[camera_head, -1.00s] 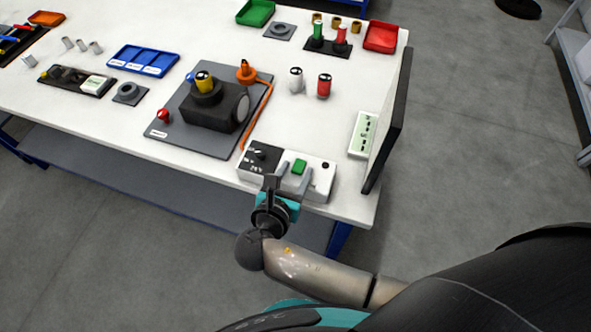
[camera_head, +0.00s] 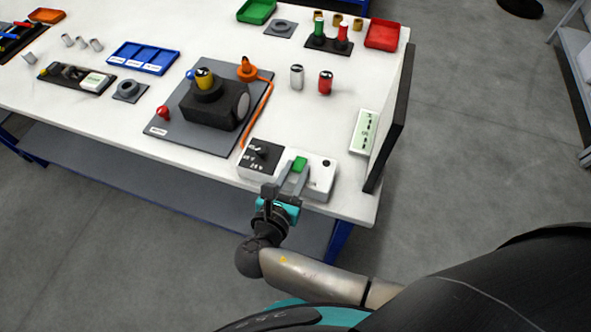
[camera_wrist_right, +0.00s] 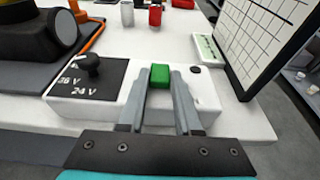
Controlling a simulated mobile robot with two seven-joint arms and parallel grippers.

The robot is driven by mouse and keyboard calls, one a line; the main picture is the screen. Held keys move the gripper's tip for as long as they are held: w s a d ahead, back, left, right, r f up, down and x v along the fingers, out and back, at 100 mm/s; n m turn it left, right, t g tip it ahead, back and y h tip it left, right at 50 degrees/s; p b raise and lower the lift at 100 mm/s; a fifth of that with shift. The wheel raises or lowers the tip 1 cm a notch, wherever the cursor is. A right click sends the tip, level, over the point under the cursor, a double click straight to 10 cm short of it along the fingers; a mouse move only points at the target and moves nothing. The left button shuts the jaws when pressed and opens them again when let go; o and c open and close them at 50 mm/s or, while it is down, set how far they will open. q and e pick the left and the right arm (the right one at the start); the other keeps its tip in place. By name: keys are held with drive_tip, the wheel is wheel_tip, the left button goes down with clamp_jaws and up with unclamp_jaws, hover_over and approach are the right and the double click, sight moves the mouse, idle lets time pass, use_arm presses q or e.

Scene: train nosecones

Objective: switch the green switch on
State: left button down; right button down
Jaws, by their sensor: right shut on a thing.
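The green switch (camera_head: 300,163) sits on top of the white control box (camera_head: 324,172) at the table's front right edge. My right gripper (camera_head: 294,170) reaches over the box's front edge and is shut on the green switch. In the right wrist view the switch (camera_wrist_right: 160,75) lies between the two grey fingertips, one at each side. Whether the switch is tilted is hard to tell. My left gripper is in neither view.
A black knob (camera_head: 262,152) with voltage marks is left of the switch. An orange cable (camera_head: 262,105) runs behind the box from the dark device (camera_head: 213,108). An upright panel (camera_head: 392,125) stands to the right. A red and a white cylinder (camera_head: 296,77) stand further back.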

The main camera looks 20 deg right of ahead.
drive_tip(key=shift+f+t+h+b, duration=0.35)
drive_tip(key=shift+t+h+b, duration=0.15)
drive_tip(key=shift+t+b, duration=0.2)
drive_tip(key=shift+r+t+h+b, duration=0.1)
drive_tip(key=shift+t+h+b, duration=0.2)
drive_tip(key=shift+t, duration=0.1)
drive_tip(key=c, duration=0.6)
unclamp_jaws()
